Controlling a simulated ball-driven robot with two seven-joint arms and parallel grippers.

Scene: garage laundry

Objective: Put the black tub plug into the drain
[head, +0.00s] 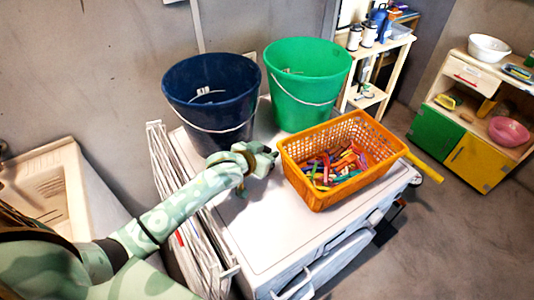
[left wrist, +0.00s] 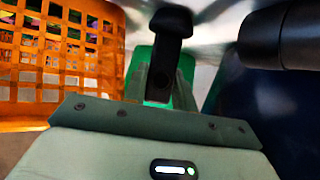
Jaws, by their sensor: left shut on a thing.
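My left gripper (head: 266,159) is above the white machine top, between the dark blue bucket and the orange basket. It is shut on a small dark thing at its fingertips, which I take to be the black tub plug; its shape is mostly hidden by the fingers. In the left wrist view, dark parts show at the top middle and top right; I cannot tell plug from finger there. A pale sink (head: 75,160) stands at the left edge. Its drain is not clearly seen. My right gripper is not in view.
The dark blue bucket (head: 205,95) and green bucket (head: 308,85) stand at the back of the white machine (head: 265,245). The orange basket (head: 330,190) holds colourful pegs. A folded white rack (head: 165,165) stands between sink and machine. Shelves are at the right.

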